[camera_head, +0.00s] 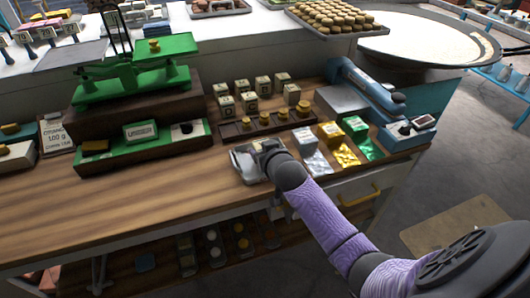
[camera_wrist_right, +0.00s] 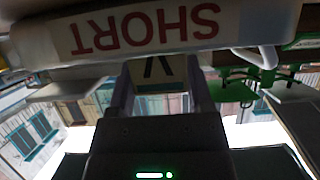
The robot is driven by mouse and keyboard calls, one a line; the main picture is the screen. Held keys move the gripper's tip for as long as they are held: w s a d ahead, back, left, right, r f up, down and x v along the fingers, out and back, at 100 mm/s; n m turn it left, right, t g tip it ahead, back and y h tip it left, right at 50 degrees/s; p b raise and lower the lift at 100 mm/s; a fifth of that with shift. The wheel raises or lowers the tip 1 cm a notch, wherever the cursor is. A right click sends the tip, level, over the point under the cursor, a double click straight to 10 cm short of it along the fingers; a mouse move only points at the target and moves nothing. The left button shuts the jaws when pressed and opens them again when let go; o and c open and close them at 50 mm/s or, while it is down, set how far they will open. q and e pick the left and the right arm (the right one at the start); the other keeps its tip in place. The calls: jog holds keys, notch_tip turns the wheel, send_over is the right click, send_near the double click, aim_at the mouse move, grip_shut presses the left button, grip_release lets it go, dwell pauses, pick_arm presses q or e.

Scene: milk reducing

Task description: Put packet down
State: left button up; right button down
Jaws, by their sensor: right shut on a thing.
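My right gripper (camera_head: 256,158) is over the wooden counter, in front of the small row of brass-topped weights. It is shut on a pale packet (camera_wrist_right: 158,70) with a dark mark and dark lower band, seen between the two fingers in the right wrist view. In the head view my gripper and wrist mostly hide this packet, so I cannot tell whether it touches the counter. Several similar cream packets (camera_head: 262,86) stand in rows behind the weights. My left gripper is not in view.
A green balance scale (camera_head: 125,80) stands at the left on a dark block. Silver, gold and green foil bags (camera_head: 345,153) lie right of my gripper, near a blue sealing device (camera_head: 372,88). A pale panel reading SHORT (camera_wrist_right: 150,28) is close in the wrist view. The front-left counter (camera_head: 130,205) is clear.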

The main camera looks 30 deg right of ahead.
jog(key=shift+f, duration=0.15)
grip_release()
